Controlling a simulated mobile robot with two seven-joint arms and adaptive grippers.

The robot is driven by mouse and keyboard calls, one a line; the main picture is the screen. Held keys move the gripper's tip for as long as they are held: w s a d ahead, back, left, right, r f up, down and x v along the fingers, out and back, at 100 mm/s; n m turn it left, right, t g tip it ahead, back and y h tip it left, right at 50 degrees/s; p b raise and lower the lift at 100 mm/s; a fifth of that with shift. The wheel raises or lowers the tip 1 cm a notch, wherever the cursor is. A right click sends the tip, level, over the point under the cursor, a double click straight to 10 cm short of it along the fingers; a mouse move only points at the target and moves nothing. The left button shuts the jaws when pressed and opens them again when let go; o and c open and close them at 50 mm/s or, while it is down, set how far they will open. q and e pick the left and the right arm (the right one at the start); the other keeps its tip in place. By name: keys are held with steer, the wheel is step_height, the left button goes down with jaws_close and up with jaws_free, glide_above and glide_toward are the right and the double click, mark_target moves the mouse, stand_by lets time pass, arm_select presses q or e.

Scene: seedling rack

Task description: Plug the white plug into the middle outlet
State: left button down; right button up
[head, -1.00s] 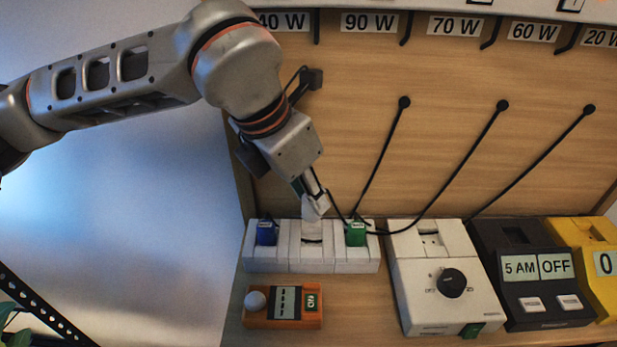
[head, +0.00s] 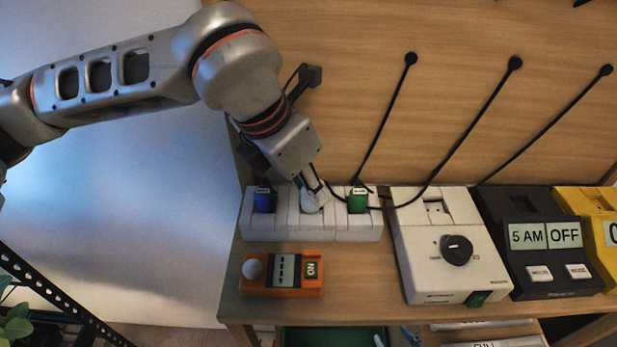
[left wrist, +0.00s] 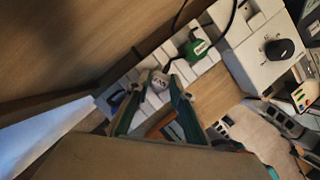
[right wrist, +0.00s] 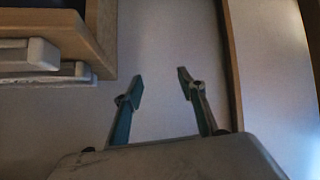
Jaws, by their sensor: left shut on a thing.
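The white plug (head: 311,200) is at the middle outlet of the white power strip (head: 262,229); I cannot tell how deep it sits. My left gripper (head: 314,188) is shut on it from above, arm coming in from the left. In the left wrist view the white plug (left wrist: 158,83) shows between the fingertips. A blue plug (head: 264,199) stands in the left outlet and a green plug (head: 357,200) in the right one. My right gripper (right wrist: 151,86) is open and empty in the right wrist view, away from the strip.
An orange device (head: 308,283) lies in front of the strip. A white dial box (head: 427,270), a black timer (head: 543,291) and a yellow device (head: 603,262) stand to the right. Black cords cross the wooden back panel (head: 460,130). A shelf edge (right wrist: 98,56) is left of my right gripper.

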arm_select(q)
steer(key=shift+f, duration=0.4)
steer(key=c, duration=1.7)
jaws_free()
arm_select(e)
steer(key=shift+w+d+r, duration=0.1)
steer(key=shift+w+r, duration=0.05)
steer(key=shift+w, duration=0.15)
arm_select(q)
steer(key=shift+r, duration=0.15)
arm_select(e)
steer(key=shift+f, duration=0.2)
arm_select(q)
steer(key=v, duration=1.1)
steer(key=shift+s+a+r, duration=0.15)
steer(key=shift+s+r, duration=0.05)
steer(key=shift+r, duration=0.15)
arm_select(e)
steer(key=shift+s, duration=0.1)
